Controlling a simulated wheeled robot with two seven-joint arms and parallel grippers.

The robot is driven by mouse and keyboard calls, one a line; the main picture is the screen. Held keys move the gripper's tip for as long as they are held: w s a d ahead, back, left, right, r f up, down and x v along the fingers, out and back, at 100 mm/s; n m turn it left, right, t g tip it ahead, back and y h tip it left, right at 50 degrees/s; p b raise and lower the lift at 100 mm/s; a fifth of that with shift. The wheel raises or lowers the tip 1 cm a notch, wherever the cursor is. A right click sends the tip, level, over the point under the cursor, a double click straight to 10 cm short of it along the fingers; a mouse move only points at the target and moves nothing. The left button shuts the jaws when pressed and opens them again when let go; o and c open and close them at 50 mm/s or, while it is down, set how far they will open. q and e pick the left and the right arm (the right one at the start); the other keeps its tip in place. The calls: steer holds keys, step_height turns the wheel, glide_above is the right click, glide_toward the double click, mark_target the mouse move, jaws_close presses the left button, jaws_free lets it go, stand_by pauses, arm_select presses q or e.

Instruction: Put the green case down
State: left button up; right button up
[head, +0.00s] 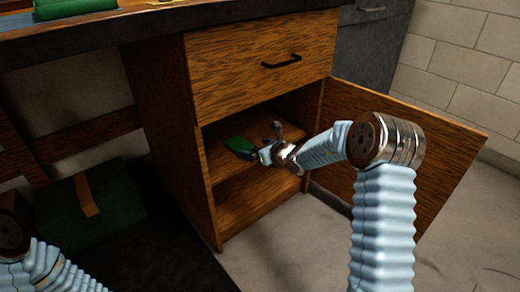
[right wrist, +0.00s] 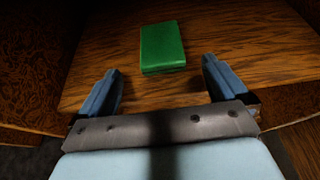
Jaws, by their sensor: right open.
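The green case (right wrist: 163,46) lies flat on the wooden shelf (right wrist: 225,50) inside the open cabinet. In the head view the case (head: 238,145) shows at the left of the compartment, partly hidden by my right gripper (head: 262,142). In the right wrist view my right gripper (right wrist: 160,85) is open and empty, its two blue-grey fingers wide apart. The case lies beyond the fingertips, apart from them. Of my left arm only a part shows at the lower left of the head view; its gripper is out of the picture.
The cabinet door (head: 425,150) stands open to the right of my right arm. A closed drawer (head: 262,60) with a black handle is above the compartment. Another green object (head: 75,8) lies on the desktop. A dark green box (head: 90,210) with a tan strip stands under the desk.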

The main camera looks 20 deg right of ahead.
steer(key=s+a+f+n+g, duration=0.4)
steer(key=s+f+n, duration=0.1)
steer(key=s+f, duration=0.35)
steer(key=s+a+f+n+g, duration=0.3)
steer(key=s+f+n+g, duration=0.15)
steer(key=s+f, duration=0.4)
steer(key=s+a+f+n+g, duration=0.1)
steer(key=s+a+f+n, duration=0.2)
steer(key=s+n, duration=0.7)
steer(key=s+a+f+n+g, duration=0.2)
steer(key=s+f+n, duration=0.4)
steer(key=s+n, duration=0.4)
steer(key=shift+s+a+h, duration=0.3)
steer(key=shift+s+a, duration=0.15)
steer(key=shift+s, duration=0.2)
steer(key=shift+f+n+g, duration=0.1)
steer(key=shift+n+g, duration=0.15)
